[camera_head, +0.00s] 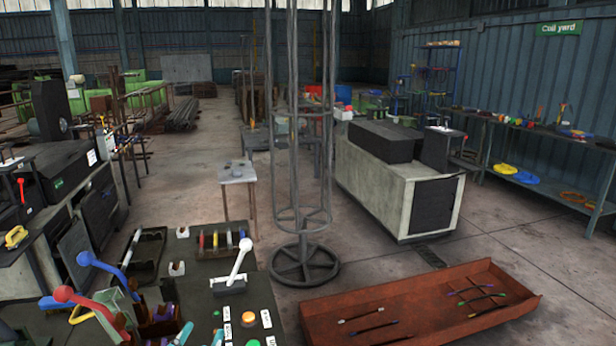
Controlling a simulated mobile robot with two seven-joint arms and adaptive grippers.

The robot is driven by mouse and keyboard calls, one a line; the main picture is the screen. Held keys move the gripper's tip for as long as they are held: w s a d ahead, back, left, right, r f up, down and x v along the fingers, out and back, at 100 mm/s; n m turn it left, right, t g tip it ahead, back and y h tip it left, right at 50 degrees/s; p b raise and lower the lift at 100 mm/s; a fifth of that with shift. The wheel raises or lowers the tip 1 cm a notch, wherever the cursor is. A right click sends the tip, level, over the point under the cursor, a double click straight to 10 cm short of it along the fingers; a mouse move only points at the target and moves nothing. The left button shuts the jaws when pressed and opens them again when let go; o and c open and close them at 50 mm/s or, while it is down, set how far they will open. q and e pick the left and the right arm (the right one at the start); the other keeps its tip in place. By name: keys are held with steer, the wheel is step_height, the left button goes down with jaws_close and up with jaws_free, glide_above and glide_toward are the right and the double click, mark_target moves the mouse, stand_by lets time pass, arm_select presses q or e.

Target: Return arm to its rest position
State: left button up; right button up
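Neither of my grippers shows in the head view, and I cannot make out either of my arms. A tall grey cage-like frame of upright bars (294,110) stands in the middle on a spoked round base (304,265). A dark control panel (205,300) is at the lower left. On it a lever with a white knob (238,262) leans up to the right, near an orange button (249,318) and a green button. Left of it, a blue-handled lever (102,264) and a red-handled lever (84,299) lean toward the left.
A low rust-red tray (400,312) with several short rods lies on the floor at the lower right. A pale machine cabinet (392,190) stands behind it. A small stool (238,174) is left of the frame. Shelving lines the right wall. Open floor lies between.

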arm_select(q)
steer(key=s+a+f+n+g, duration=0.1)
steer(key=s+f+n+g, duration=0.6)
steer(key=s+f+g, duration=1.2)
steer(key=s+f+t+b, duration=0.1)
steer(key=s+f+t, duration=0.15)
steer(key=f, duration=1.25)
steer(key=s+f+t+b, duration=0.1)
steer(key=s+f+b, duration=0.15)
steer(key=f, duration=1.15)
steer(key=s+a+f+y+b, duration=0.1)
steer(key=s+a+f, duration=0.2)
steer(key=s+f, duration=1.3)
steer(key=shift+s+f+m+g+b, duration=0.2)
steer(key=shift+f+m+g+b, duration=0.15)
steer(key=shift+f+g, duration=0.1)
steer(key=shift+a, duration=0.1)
